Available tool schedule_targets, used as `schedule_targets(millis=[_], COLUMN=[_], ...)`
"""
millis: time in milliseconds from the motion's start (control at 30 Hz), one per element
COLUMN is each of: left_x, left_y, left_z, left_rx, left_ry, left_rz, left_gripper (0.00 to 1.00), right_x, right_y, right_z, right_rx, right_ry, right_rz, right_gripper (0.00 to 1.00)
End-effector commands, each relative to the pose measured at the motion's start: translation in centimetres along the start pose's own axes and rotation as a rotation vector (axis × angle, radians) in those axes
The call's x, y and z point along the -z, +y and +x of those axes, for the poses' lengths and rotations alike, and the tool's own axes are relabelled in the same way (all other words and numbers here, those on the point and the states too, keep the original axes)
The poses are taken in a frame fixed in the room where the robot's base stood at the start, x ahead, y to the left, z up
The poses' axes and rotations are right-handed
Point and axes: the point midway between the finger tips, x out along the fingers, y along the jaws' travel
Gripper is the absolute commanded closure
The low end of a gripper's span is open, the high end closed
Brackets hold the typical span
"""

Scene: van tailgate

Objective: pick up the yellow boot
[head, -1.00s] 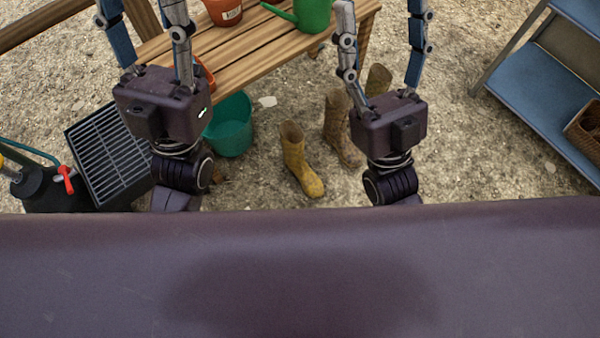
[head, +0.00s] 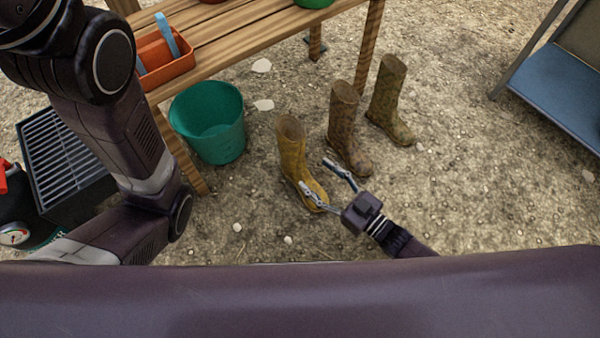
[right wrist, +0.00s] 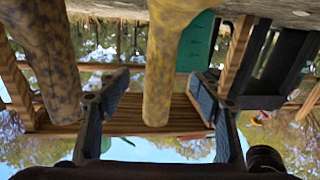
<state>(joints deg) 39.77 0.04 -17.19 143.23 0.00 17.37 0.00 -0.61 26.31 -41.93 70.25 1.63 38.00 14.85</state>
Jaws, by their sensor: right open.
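The yellow boot (head: 292,150) stands upright on the gravel, its toe pointing to the lower right. My right gripper (head: 316,174) is low beside its toe, with its fingers apart and pointing towards the boot. In the right wrist view, which looks upside down, the yellow boot (right wrist: 165,65) hangs in the middle, between the two open fingers (right wrist: 160,82). I see no finger clearly touching it. My left arm crosses the left of the head view, but its gripper is not in view.
Two brownish boots stand close by, a patterned one (head: 343,125) and an olive one (head: 390,95). A teal bucket (head: 212,130) and a wooden bench (head: 245,35) are to the left and behind. A blue shelf (head: 555,90) stands at right. Gravel in front is open.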

Motion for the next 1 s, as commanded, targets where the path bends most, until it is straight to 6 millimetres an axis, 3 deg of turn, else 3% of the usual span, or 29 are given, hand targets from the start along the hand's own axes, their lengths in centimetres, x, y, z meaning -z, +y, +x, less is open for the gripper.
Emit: schedule_targets(millis=[500,800,1000], left_x=[1.5,1.5,1.5], left_y=[0.8,0.8,0.8], left_z=[-3.8,-3.7,-3.7], left_rx=[-0.001,-0.002,-0.002], left_ry=[0.004,0.005,0.005], left_rz=[0.0,0.0,0.0], left_gripper=[0.6,0.6,0.6], right_x=[-0.2,0.0,0.0], right_y=[-0.1,-0.1,-0.1], right_z=[5.8,6.2,6.2], right_rx=[0.0,0.0,0.0], right_ry=[0.004,0.003,0.003], right_rz=[-0.001,0.0,0.0], right_gripper=[0.41,0.41,0.62])
